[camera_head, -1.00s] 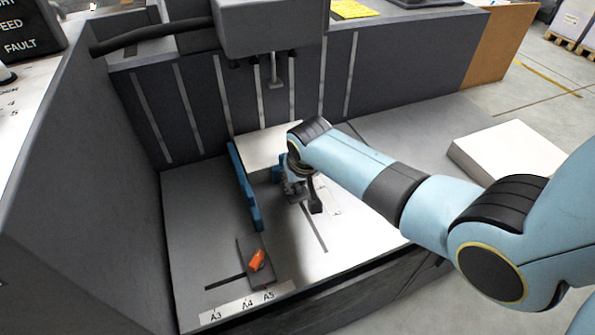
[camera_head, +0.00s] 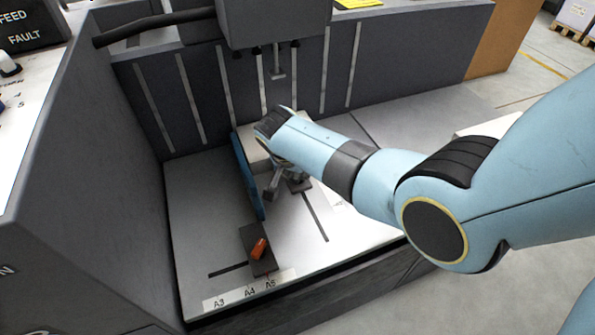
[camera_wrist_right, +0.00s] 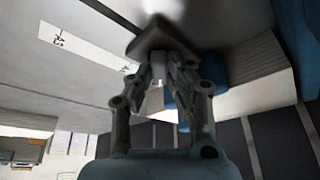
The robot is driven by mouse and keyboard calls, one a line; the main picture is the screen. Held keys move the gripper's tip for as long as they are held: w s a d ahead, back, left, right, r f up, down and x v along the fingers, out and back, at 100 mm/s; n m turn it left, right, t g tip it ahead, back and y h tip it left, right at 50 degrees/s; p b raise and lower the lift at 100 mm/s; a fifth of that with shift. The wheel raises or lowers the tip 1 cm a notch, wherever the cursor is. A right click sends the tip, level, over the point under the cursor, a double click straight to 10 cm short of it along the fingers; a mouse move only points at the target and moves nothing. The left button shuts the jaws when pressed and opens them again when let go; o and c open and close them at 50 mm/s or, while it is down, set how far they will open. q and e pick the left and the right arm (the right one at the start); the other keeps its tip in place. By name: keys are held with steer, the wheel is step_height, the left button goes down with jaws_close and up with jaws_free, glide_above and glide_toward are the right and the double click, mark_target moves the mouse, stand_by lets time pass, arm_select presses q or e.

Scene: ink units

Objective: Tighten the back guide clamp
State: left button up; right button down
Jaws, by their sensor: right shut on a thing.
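The back guide clamp's dark base plate (camera_head: 299,185) shows in the head view at the end of a slot, right of the blue guide rail (camera_head: 247,175). My right gripper (camera_head: 279,179) is over it, its wrist hiding most of the clamp. In the right wrist view, the gripper's fingers (camera_wrist_right: 160,75) are close together, shut on the clamp's handle, which they mostly hide. A dark grey plate (camera_wrist_right: 158,38) lies just beyond the fingertips. The front clamp (camera_head: 258,250) has an orange lever and sits near the front slot. My left gripper is out of view.
A white block (camera_head: 254,143) lies behind my right wrist, right of the rail. A grey machine head (camera_head: 275,22) hangs above the back. A high grey wall (camera_head: 90,190) bounds the left. The label strip (camera_head: 240,292) lies along the front edge.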

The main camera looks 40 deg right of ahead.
stand_by(0.5)
steer(key=c, duration=1.3)
jaws_free()
steer(key=v, duration=1.2)
